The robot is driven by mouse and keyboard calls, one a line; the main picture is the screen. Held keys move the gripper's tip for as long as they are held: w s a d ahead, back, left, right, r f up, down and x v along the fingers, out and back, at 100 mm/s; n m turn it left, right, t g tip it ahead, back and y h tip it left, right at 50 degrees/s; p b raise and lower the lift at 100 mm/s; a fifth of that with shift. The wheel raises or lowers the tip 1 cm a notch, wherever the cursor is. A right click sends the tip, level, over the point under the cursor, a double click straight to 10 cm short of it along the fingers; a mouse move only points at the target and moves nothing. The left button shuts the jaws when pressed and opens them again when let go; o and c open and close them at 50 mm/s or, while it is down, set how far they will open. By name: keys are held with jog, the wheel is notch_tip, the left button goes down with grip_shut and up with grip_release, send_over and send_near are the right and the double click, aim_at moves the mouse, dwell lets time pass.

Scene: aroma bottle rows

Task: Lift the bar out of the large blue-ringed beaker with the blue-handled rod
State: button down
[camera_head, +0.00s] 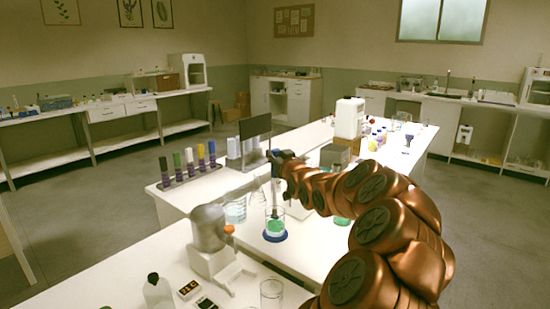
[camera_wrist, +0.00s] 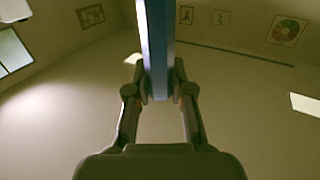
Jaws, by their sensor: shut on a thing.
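The large beaker (camera_head: 275,226) holds green liquid and stands on a blue ring (camera_head: 275,237) on the white bench. My gripper (camera_head: 281,166) is above the beaker. In the wrist view my gripper (camera_wrist: 160,92) is shut on the blue-handled rod (camera_wrist: 157,50), its blue shaft running up between the two fingers. In the head view the rod (camera_head: 275,190) hangs down toward the beaker, upright. Its lower end is at or inside the beaker mouth; I cannot tell exactly. The bar is too small or hidden to make out.
A beaker of pale blue liquid (camera_head: 235,211) and a conical flask (camera_head: 257,190) stand close to the left. A grey and white device (camera_head: 209,235) is at front left. An empty glass beaker (camera_head: 271,294) stands in front.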

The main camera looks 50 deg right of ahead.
jog(key=shift+r+p, duration=2.65)
jog(key=shift+r, duration=1.4)
